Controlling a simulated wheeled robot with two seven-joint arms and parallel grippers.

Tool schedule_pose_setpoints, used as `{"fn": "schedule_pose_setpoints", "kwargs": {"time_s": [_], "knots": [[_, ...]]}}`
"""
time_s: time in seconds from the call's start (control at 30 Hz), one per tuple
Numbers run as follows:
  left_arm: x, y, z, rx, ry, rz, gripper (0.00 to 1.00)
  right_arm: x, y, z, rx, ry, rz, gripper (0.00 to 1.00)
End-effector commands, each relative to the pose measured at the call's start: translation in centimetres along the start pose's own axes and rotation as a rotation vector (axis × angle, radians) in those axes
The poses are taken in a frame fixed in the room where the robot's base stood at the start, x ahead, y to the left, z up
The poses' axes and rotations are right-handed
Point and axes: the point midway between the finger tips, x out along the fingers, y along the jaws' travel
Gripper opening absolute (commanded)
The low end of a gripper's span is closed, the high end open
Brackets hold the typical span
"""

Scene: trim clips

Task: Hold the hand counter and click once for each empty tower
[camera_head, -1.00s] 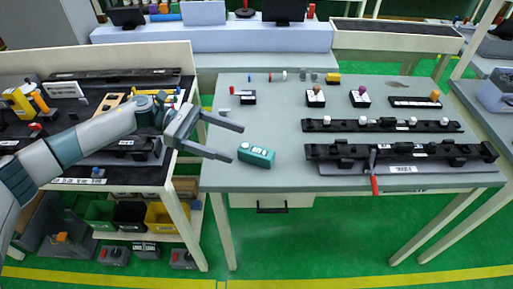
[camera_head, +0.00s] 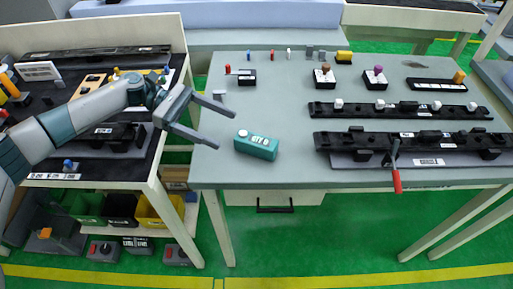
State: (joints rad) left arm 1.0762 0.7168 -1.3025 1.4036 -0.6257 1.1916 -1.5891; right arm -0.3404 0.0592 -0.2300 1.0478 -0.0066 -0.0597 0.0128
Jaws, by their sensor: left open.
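The hand counter (camera_head: 256,146) is a teal box with a round button and white windows on top. It lies on the grey table near the front left edge. My left gripper (camera_head: 226,129) is open and empty, to the left of the counter and apart from it, with its fingers pointing right. I cannot tell for certain which things are the towers; two black rails with white clips, the rear one (camera_head: 395,110) and the front one (camera_head: 415,140), lie on the right of the table. My right gripper is not in view.
A red-handled lever (camera_head: 396,180) sticks out over the table's front edge. Small blocks with knobs (camera_head: 323,80) and several small pegs stand toward the back. A dark side bench (camera_head: 60,110) is at the left, with coloured bins (camera_head: 160,210) below. The table around the counter is clear.

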Motion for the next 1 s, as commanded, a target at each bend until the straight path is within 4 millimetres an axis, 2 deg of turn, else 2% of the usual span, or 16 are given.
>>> {"fn": "schedule_pose_setpoints", "kwargs": {"time_s": [0.13, 0.33, 0.67, 1.0], "knots": [[0.2, 0.0, -0.7, 0.0, 0.0, 0.0, 0.77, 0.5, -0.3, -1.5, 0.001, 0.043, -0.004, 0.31], [0.2, 0.0, -0.7, 0.0, -0.001, 0.0, 0.77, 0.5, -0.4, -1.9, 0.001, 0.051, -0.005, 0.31], [0.4, 0.0, -0.7, 0.0, -0.001, 0.0, 0.77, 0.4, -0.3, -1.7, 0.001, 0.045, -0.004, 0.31], [1.5, 0.0, -0.6, 0.0, -0.001, 0.0, 0.77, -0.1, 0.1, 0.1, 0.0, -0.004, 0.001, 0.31]]}}
